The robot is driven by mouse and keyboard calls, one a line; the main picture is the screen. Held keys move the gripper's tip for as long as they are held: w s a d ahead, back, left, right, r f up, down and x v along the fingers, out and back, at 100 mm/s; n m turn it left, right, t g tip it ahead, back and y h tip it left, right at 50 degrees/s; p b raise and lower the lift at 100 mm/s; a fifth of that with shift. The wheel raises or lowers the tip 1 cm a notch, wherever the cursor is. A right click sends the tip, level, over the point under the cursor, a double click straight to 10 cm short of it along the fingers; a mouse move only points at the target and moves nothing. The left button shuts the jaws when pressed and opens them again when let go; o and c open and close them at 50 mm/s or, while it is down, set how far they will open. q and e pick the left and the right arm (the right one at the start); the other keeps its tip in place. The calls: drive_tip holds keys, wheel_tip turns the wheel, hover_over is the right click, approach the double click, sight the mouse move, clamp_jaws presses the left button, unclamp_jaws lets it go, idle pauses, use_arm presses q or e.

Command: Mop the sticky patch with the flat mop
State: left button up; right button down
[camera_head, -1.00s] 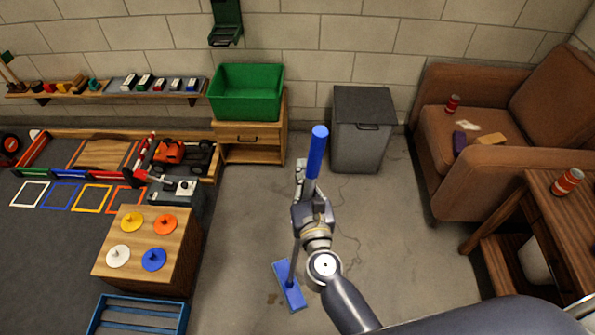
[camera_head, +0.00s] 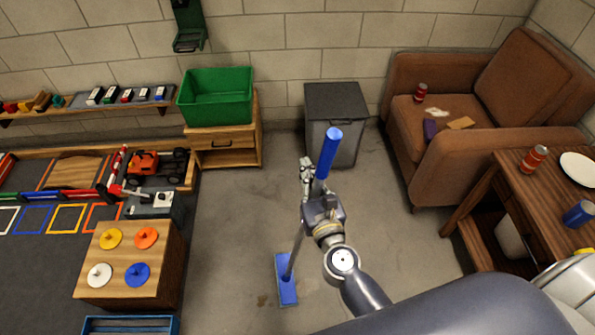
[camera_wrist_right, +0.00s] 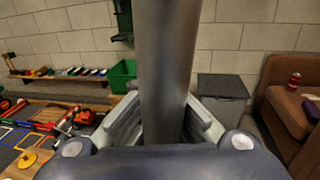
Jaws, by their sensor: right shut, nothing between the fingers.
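The flat mop stands upright, slightly tilted, with a blue grip (camera_head: 326,155) at its top, a grey pole (camera_wrist_right: 166,70) and a flat blue head (camera_head: 286,282) on the concrete floor. A small brown patch (camera_head: 262,300) lies on the floor just left of the head, apart from it. My right gripper (camera_head: 307,175) is at the upper pole, below the blue grip. Its fingers are shut, with nothing gripped between them; the pole passes in front of them in the right wrist view and hides their tips. My left gripper is not in view.
A wooden block table with coloured discs (camera_head: 153,245) stands left. A green bin (camera_head: 216,97) sits on a wooden cabinet, beside a grey lidded bin (camera_head: 337,100). A brown armchair (camera_head: 440,150) and a wooden table (camera_head: 535,200) stand right. Floor around the mop is clear.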

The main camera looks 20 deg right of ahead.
drive_tip(key=s+d, duration=0.2)
drive_tip(key=d, duration=0.9)
drive_tip(key=shift+s+r+b, duration=0.3)
drive_tip(key=shift+s+b, duration=0.05)
drive_tip(key=shift+b, duration=0.1)
idle(0.5)
wheel_tip(320, 180, up, 6)
drive_tip(key=p, duration=0.6)
drive_tip(key=shift+r, duration=0.1)
wheel_tip(320, 180, up, 3)
drive_tip(key=p, duration=0.3)
idle(0.4)
idle(0.8)
